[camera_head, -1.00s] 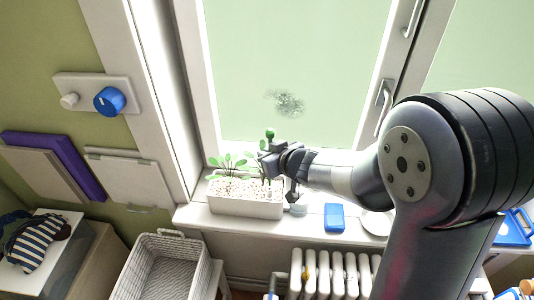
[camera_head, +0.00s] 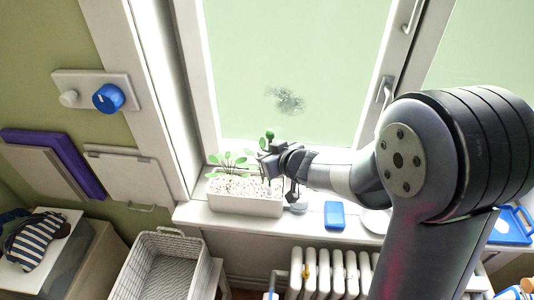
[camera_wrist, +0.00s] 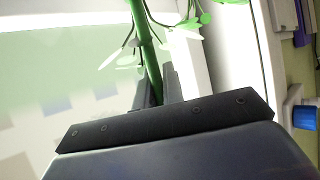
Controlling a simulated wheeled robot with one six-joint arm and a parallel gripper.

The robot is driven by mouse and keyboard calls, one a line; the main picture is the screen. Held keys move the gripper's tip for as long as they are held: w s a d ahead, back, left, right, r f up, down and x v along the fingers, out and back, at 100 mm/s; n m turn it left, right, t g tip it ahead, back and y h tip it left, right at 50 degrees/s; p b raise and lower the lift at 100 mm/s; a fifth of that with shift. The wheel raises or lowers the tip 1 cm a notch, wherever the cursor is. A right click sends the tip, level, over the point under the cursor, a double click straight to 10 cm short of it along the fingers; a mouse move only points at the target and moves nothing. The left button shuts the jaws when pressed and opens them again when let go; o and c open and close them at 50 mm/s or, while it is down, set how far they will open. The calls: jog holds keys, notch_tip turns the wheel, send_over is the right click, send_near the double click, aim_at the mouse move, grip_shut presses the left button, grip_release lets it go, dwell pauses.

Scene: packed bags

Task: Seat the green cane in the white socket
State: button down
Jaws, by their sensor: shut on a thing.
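The green cane shows in the camera_head view as a round green knob (camera_head: 270,134) just above my gripper (camera_head: 266,160). In the camera_wrist view it is a green rod (camera_wrist: 144,40) running down between the dark fingers (camera_wrist: 158,92), which are shut on it. My gripper is over the right part of a white planter (camera_head: 245,209) on the window sill. The planter holds pale pebbles and leafy seedlings (camera_head: 228,160). I cannot make out the white socket or the cane's lower end; my gripper and the planter's contents hide that area.
A small grey-white round thing (camera_head: 298,208) stands right of the planter. A blue block (camera_head: 334,215) and a white dish (camera_head: 376,220) are further right on the sill. The window pane rises close behind.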

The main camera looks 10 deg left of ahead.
jog(key=shift+f+b, duration=1.45)
jog(key=shift+f, duration=0.4)
jog(key=c, duration=1.4)
grip_release()
jog(key=shift+c, duration=0.2)
jog(key=shift+r, duration=0.1)
jog(key=p+v, duration=0.2)
jog(key=v, duration=0.8)
jog(key=shift+s+d+p, duration=0.25)
jog(key=shift+p, duration=0.05)
